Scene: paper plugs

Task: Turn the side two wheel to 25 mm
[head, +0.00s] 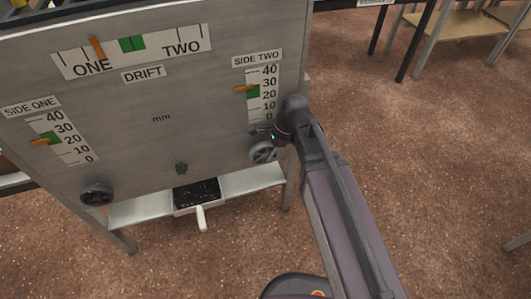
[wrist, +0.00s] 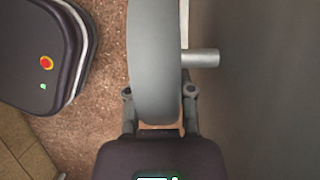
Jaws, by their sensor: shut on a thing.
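The side two wheel (head: 263,152) is a grey handwheel low on the right of the grey panel. The side two scale (head: 264,97) runs from 0 to 40. Its orange pointer (head: 243,89) stands between 20 and 30, by the upper part of the green band (head: 253,91).
The side one wheel (head: 96,193) and side one scale (head: 62,137) are on the panel's left. The drift scale (head: 131,50) has its pointer left of green. A tray with dark contents (head: 181,210) sits below on the shelf (head: 245,184). Open floor lies right.

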